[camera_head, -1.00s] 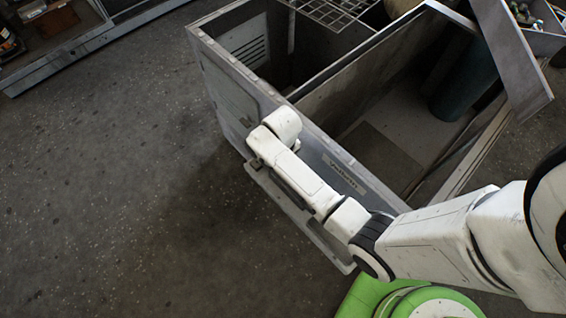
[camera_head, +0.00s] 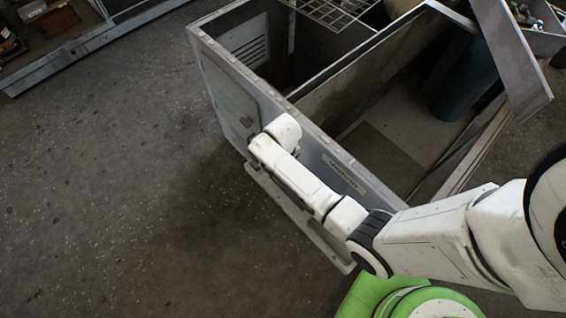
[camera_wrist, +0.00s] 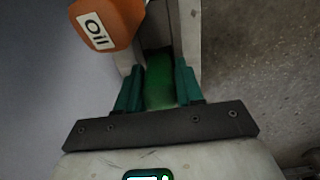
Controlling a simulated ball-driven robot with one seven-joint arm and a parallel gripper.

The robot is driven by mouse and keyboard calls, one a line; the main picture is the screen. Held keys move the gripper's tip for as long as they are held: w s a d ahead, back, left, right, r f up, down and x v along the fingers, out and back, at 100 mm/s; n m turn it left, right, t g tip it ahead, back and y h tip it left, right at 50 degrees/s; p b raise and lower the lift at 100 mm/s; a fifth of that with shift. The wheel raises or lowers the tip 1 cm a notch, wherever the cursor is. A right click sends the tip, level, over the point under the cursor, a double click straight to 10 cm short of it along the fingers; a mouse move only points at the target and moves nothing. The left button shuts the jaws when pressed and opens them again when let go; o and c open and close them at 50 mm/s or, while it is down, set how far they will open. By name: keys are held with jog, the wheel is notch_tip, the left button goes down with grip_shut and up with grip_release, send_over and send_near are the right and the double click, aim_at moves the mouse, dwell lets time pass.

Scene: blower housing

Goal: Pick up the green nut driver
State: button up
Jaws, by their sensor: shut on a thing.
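In the wrist view, the green nut driver (camera_wrist: 160,82) shows as a green handle between the two teal fingers of my gripper (camera_wrist: 157,86). The fingers are closed on its sides. Its far end runs into shade in a narrow grey channel, and I cannot see its tip. In the head view, my gripper and the driver are hidden behind my own white wrist, beside the front wall of the housing and above its low ledge.
An orange oil container (camera_wrist: 108,22) labelled "Oil" stands close to the left finger. The grey blower housing (camera_head: 228,97) is open-topped, with a ledge (camera_head: 320,235) along its foot. A teal cylinder (camera_head: 463,80) is inside. The floor (camera_head: 110,190) at left is clear.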

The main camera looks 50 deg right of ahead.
grip_shut()
notch_tip(320, 180, up, 10)
dwell(0.5)
